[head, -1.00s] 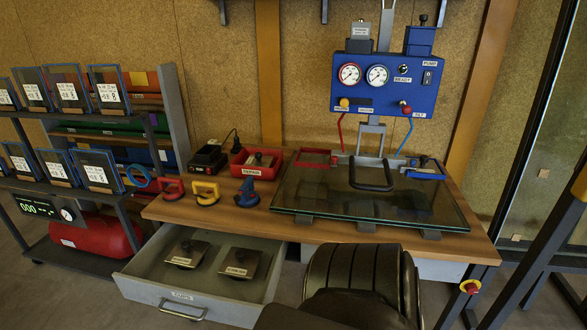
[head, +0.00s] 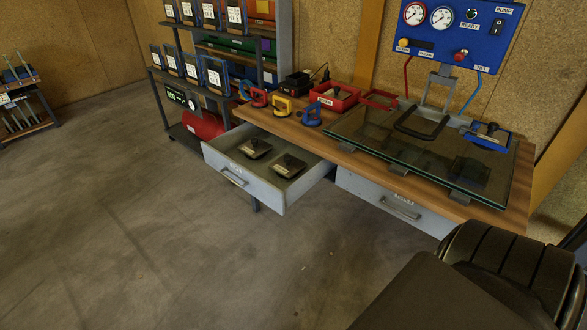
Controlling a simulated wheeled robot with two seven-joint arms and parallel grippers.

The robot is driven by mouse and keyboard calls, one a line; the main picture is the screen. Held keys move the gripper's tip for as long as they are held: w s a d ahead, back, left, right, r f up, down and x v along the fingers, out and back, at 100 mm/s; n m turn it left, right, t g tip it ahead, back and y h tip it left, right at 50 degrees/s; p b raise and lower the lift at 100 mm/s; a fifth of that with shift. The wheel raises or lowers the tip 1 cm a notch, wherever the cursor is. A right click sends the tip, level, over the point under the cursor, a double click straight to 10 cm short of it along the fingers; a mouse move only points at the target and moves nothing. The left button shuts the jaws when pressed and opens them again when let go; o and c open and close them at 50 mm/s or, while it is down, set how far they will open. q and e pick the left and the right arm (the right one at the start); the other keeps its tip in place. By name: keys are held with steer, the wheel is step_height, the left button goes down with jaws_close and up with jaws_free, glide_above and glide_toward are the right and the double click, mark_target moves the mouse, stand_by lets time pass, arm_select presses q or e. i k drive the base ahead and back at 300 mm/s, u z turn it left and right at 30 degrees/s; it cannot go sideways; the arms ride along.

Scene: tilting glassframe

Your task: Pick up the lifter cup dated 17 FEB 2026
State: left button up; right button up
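Two dark square cups with pale labels lie in the open drawer, a left one (head: 255,148) and a right one (head: 289,165). Their label text is too small to read. A similar dark piece (head: 339,92) sits in the red tray (head: 322,97) on the bench, and another (head: 490,130) in the blue tray (head: 503,147) at the right. No date of 17 FEB 2026 can be made out on any of them. Neither of my grippers is in view.
The drawer (head: 243,182) juts out over open floor (head: 180,250). Red (head: 253,96), yellow (head: 281,107) and blue (head: 309,117) handled tools stand on the bench, beside a glass sheet (head: 420,150). A closed drawer (head: 385,205) is below. A rack (head: 287,50) stands behind left.

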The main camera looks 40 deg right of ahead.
mark_target(287, 167)
steer(key=z, duration=1.65)
